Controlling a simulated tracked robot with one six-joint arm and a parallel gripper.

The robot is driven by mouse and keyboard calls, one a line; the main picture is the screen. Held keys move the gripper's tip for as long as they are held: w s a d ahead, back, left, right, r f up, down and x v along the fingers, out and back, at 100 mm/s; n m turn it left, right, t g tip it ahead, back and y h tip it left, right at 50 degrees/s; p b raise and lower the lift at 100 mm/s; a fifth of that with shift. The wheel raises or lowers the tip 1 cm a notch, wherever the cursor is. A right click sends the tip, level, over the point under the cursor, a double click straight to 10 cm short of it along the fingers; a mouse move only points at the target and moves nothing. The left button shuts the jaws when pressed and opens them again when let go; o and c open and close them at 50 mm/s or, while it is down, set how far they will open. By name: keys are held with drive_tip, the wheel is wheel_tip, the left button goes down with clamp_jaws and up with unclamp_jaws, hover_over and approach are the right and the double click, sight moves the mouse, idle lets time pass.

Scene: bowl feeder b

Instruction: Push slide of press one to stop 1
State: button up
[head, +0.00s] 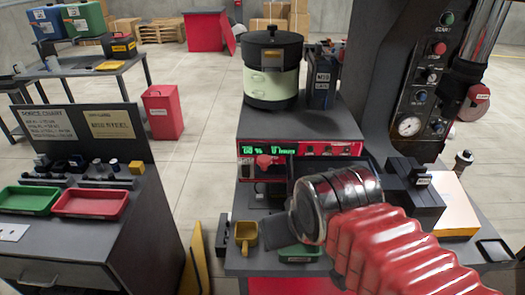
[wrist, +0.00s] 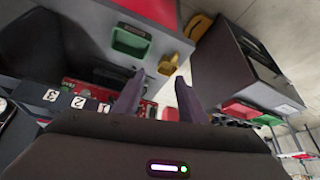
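In the wrist view, a dark strip with white number plates shows left of my fingers: plate 3 (wrist: 50,95), plate 2 (wrist: 78,102) and plate 1 (wrist: 103,108), which is nearest the fingers. My gripper (wrist: 157,92) has two dark fingers apart, with nothing held between them. In the head view my gripper is mostly hidden by the wrist; a dark finger (head: 277,227) shows above the green tray. A red knob (head: 265,162) stands at the front of the feeder's control panel. I cannot tell which part is the slide of press one.
The bowl feeder (head: 272,75) stands behind the display panel (head: 300,149). A yellow cup (head: 245,236) and a green tray (head: 298,252) are at the bench's front edge. A black block (head: 412,200) and the press column (head: 415,85) stand right. The side bench holds a red tray (head: 90,203).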

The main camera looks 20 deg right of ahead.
drive_tip(key=shift+o, duration=0.7)
drive_tip(key=shift+w+r, duration=0.15)
drive_tip(key=shift+r, duration=0.15)
wheel_tip(320, 180, up, 20)
drive_tip(key=m+g, duration=0.6)
drive_tip(key=m, duration=0.7)
hover_over(264, 158)
drive_tip(key=shift+r, duration=0.15)
wheel_tip(264, 158, down, 14)
drive_tip(key=shift+r, duration=0.1)
drive_tip(key=shift+c, duration=0.4)
